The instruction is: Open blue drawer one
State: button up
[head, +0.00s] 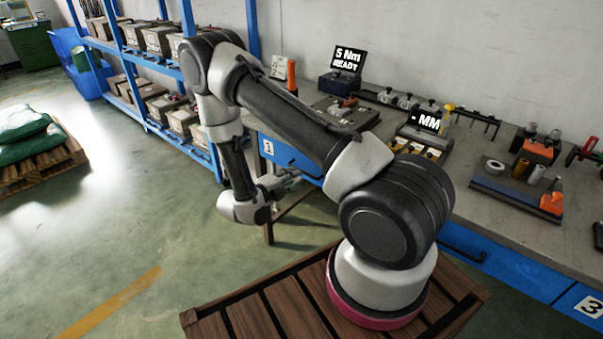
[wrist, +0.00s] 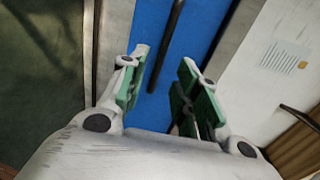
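Blue drawer one (head: 292,157) is under the workbench's left end in the head view, marked by a white plate with a 1 (head: 268,147). Its front looks flush with the bench, partly hidden by my arm. In the wrist view, the blue front (wrist: 207,28) fills the upper middle, with a dark bar handle (wrist: 166,48) running along it. My gripper (wrist: 164,58) is open, its green-padded fingers on either side of the handle's lower end as seen. It looks empty; contact cannot be told. In the head view my gripper (head: 290,181) is just before the drawer.
The workbench top (head: 465,205) holds tools, fixtures and small displays. Another blue drawer, marked 3 (head: 590,305), is at the right. A blue shelf rack (head: 125,70) with boxes stands left of the bench. A pallet with green sacks (head: 25,130) is far left. Floor between is clear.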

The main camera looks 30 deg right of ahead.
jog(key=x, duration=0.7)
jog(key=shift+s+d, duration=0.1)
grip_shut()
